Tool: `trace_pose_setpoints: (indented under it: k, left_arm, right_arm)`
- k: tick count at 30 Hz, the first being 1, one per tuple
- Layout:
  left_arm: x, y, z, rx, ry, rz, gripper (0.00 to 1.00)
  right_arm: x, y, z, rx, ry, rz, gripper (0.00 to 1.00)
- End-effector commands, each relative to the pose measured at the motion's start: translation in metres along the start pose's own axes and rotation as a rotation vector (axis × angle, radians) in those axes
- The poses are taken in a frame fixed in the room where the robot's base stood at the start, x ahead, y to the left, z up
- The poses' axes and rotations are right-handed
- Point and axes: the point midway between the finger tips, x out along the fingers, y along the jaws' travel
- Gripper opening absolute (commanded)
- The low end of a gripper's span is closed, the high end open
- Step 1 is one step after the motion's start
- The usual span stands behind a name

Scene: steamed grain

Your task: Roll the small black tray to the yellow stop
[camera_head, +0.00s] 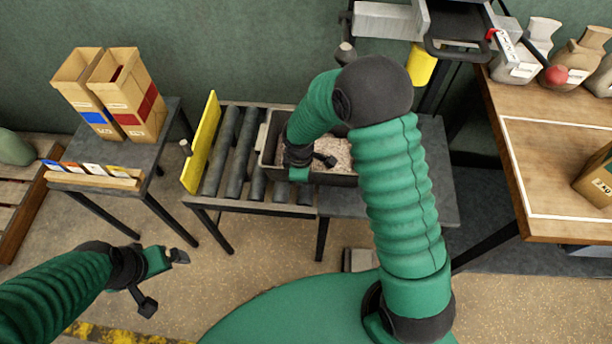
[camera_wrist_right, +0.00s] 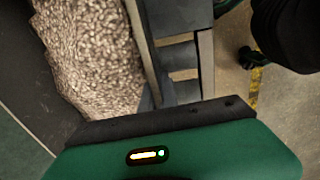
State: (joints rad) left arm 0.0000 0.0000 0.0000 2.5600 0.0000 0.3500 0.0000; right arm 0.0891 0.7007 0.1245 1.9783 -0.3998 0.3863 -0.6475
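The small black tray (camera_head: 335,180) holds pale grain (camera_head: 341,152) and sits at the right end of the rollers, partly hidden by my right arm. The tray's rim also shows in the right wrist view (camera_wrist_right: 143,45), with grain (camera_wrist_right: 95,50) beside it. The yellow stop (camera_head: 201,145) stands upright at the rollers' left end, apart from the tray. My right gripper (camera_head: 310,168) is over the tray's left part; its fingertips and any contact cannot be made out. My left gripper (camera_head: 165,282) is open and empty above the floor at lower left.
Bare rollers (camera_head: 228,150) lie between tray and stop. A dark table (camera_head: 435,185) adjoins them on the right. A side table (camera_head: 170,150) at left bears two paper bags (camera_head: 128,92) and a card rack (camera_head: 95,176). A wooden table (camera_head: 550,140) stands at right.

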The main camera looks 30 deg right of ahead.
Motion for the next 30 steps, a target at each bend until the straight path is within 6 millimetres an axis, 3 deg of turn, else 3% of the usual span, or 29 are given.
trace_pose_setpoints:
  k: [30]
  left_arm:
    - [-0.002, 0.000, -0.001, 0.000, 0.000, 0.000, 1.00]
  right_arm:
    - [0.001, -0.003, -0.049, -0.005, 0.000, -0.003, 0.00]
